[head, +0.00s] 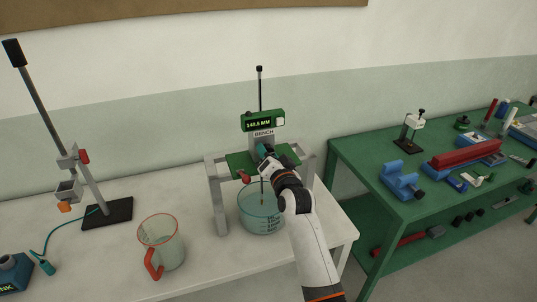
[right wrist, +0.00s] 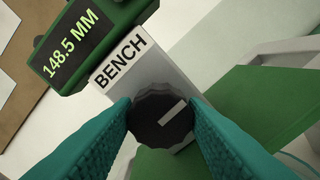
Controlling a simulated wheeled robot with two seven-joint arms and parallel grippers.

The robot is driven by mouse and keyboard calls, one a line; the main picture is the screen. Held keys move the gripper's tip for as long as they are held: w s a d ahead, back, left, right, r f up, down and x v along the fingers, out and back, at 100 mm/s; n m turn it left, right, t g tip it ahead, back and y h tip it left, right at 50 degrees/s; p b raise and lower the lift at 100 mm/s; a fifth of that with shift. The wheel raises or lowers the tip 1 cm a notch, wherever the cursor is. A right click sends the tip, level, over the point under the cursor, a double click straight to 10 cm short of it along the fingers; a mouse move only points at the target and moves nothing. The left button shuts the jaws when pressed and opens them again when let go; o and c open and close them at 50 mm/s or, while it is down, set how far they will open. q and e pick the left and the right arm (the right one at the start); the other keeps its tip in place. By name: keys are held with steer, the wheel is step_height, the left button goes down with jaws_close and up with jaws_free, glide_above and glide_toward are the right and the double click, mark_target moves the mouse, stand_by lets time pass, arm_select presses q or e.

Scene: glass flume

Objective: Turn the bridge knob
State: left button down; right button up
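The bridge knob (right wrist: 150,118) is round and dark with a white pointer line slanting up to the right in the right wrist view. It sits on the light grey post marked BENCH (right wrist: 150,68). The teal fingers of my right gripper (right wrist: 161,108) lie on either side of the knob and appear to touch it. In the head view my right gripper (head: 264,155) is at the post above the bridge's green plate (head: 238,164) and hides the knob. The green display (head: 262,121) on the post reads 148.5 MM. My left gripper is not in view.
A glass vessel (head: 250,221) stands under the bridge, with a thin rod reaching down into it. A red-rimmed jug (head: 160,243) and a clamp stand (head: 107,213) are on the white table to the left. A green bench (head: 362,168) with tools is at right.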

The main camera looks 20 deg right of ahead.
steer(key=o, duration=0.3)
steer(key=shift+s+d+b, duration=0.2)
steer(key=shift+s+b, duration=1.35)
steer(key=shift+s, duration=4.45)
steer(key=shift+w+a+r+n, duration=0.1)
steer(key=shift+w+n, duration=0.9)
steer(key=shift+w, duration=0.95)
steer(key=shift+w+r+n, duration=0.1)
steer(key=shift+w+n, duration=0.9)
steer(key=shift+w, duration=0.9)
steer(key=shift+w+a+r+n, duration=0.1)
steer(key=shift+w+n, duration=0.9)
steer(key=shift+w, duration=0.95)
